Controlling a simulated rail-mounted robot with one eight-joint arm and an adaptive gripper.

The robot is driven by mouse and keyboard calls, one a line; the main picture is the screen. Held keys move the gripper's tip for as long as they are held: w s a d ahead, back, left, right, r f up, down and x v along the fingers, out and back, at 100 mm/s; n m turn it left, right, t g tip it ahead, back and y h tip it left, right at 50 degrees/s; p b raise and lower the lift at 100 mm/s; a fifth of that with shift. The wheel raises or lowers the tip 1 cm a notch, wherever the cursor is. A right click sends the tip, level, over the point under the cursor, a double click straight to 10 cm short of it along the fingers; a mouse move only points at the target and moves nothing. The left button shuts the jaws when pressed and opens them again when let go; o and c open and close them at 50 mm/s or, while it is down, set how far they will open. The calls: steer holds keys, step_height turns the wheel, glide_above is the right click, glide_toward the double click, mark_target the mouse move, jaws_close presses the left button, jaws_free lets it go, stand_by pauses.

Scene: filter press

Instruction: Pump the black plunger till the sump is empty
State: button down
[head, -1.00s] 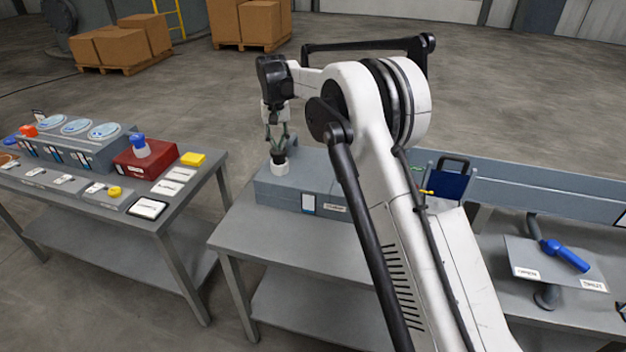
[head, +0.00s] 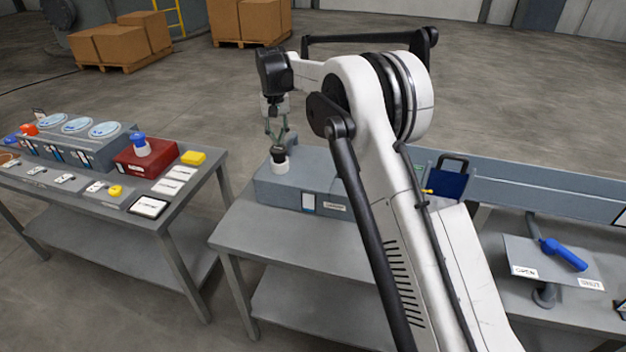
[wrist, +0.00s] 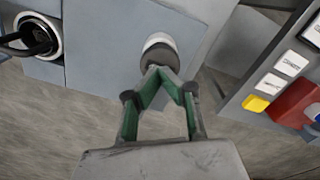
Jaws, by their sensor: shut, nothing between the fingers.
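The black plunger (head: 278,153) stands upright in a white collar (head: 281,167) on top of a grey-blue box (head: 268,186) on the middle table. A white label strip and a small plate are on the box's front. The lettering is too small to read, and I cannot tell any sump level. My gripper (head: 278,142) is shut and empty, pointing down just above the plunger. In the wrist view, the plunger (wrist: 156,59) shows beyond my gripper's fingertips (wrist: 168,72), which meet over its near edge. I cannot tell if they touch it.
The left table carries a red box (head: 147,160), a yellow block (head: 193,158) and a grey unit with round dials (head: 76,125). A blue lever (head: 565,255) is at right. My arm hides part of the middle table. A dark round opening (wrist: 35,37) shows in the wrist view.

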mark_target(279, 148)
steer(key=shift+f+b, duration=1.2)
steer(key=shift+f, duration=0.95)
steer(key=shift+r, duration=0.15)
steer(key=shift+r+p, duration=0.95)
steer(key=shift+r, duration=1.1)
